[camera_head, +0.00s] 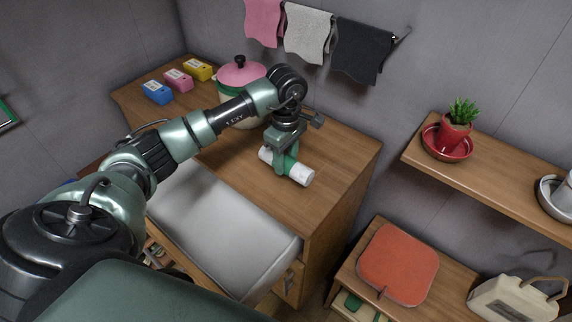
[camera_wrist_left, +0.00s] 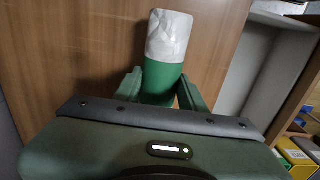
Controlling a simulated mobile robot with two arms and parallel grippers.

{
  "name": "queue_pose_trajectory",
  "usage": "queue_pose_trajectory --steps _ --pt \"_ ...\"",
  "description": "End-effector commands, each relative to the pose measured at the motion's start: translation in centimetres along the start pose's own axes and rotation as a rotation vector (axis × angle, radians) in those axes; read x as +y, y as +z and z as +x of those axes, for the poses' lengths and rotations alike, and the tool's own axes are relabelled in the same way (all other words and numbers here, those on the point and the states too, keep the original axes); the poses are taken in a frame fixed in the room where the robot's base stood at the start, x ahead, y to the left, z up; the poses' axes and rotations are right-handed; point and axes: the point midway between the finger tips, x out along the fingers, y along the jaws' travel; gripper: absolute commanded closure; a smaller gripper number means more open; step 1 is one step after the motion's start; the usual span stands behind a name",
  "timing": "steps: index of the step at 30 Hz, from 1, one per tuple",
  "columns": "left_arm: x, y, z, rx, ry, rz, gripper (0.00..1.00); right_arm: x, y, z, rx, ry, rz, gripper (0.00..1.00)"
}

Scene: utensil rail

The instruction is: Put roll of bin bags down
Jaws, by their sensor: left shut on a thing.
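The roll of bin bags (camera_head: 300,174), white at its ends with a green band, lies on its side at the wooden counter top (camera_head: 335,150), near the front edge. My left gripper (camera_head: 281,163) is shut around the roll from above. In the left wrist view the roll (camera_wrist_left: 168,38) shows its white end and green part between my two fingers (camera_wrist_left: 160,88). Whether the roll touches the wood or is just above it, I cannot tell. My right gripper is not in view.
A pink-lidded pot (camera_head: 241,72) stands behind my arm. Blue (camera_head: 157,92), pink (camera_head: 179,80) and yellow (camera_head: 198,70) boxes sit at the back left. An open drawer-like white surface (camera_head: 225,235) lies in front. The counter right of the roll is clear.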

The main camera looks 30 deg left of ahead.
Motion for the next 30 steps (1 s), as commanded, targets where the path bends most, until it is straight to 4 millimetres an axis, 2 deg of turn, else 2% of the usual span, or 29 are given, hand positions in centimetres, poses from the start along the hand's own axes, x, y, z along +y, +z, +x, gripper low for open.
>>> queue_pose_trajectory --steps 5,16,17,18,19,30 --pt "0.0 0.0 2.5 -0.001 -0.002 -0.001 1.00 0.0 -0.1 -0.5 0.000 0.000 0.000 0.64" --pt "0.0 0.0 3.2 0.001 0.000 0.000 1.00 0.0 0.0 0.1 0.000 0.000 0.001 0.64" --pt "0.0 0.0 3.1 0.000 0.000 0.000 0.54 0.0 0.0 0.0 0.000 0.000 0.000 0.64" --pt "0.0 0.0 3.0 0.000 0.000 0.000 0.43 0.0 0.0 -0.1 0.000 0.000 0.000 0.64" --pt "0.0 0.0 3.0 0.000 0.000 0.000 0.38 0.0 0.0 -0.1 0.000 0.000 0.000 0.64" --pt "0.0 0.0 2.6 -0.001 0.000 0.000 0.38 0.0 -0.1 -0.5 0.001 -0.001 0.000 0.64"
